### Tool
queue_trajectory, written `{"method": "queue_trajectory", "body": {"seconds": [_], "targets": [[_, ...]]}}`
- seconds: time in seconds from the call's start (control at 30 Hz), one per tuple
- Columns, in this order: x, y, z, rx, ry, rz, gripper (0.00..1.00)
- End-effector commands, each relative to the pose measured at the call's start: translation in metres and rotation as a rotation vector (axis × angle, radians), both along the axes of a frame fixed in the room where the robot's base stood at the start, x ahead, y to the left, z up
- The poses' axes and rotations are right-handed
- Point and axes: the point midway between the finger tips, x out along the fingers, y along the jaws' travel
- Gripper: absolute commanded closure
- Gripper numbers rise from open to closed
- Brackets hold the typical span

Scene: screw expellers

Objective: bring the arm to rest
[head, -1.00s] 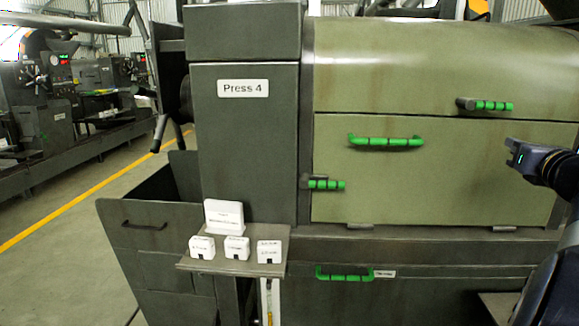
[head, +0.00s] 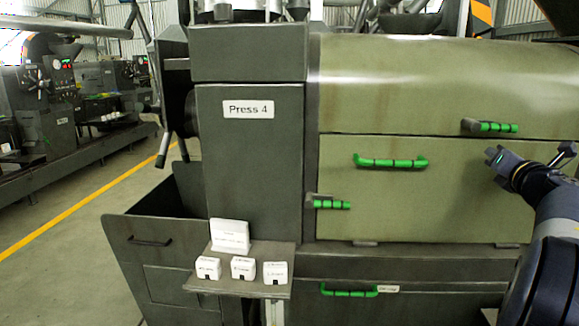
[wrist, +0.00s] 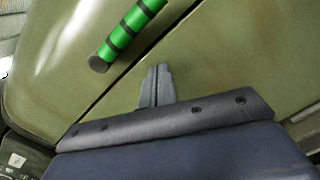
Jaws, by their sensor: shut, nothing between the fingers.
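My gripper (head: 493,156) is at the right in the head view, in front of the green lower panel of Press 4 and apart from its handles. In the wrist view my gripper (wrist: 157,72) points at the green panel, its two fingers together with nothing between them. A green handle (wrist: 128,32) lies beyond the fingertips, up and left, beside the dark seam between the panels. My arm (head: 548,205) reaches in from the right edge, bent.
Press 4 (head: 248,180) fills the middle. Green handles stick out at the upper right (head: 490,127), the panel's top (head: 390,161), its left edge (head: 330,203) and the drawer below (head: 349,291). A shelf (head: 240,284) holds white blocks. Open floor (head: 60,270) lies left.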

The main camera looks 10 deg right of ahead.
Motion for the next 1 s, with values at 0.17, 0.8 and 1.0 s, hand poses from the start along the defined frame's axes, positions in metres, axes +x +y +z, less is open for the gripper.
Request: {"method": "queue_trajectory", "body": {"seconds": [0.17,0.8,1.0], "targets": [[-0.004,0.010,0.001,0.241,-0.055,-0.003,1.00],[0.006,0.055,-0.005,0.938,-0.219,-0.004,1.00],[0.008,0.064,-0.005,1.064,-0.250,-0.004,1.00]]}}
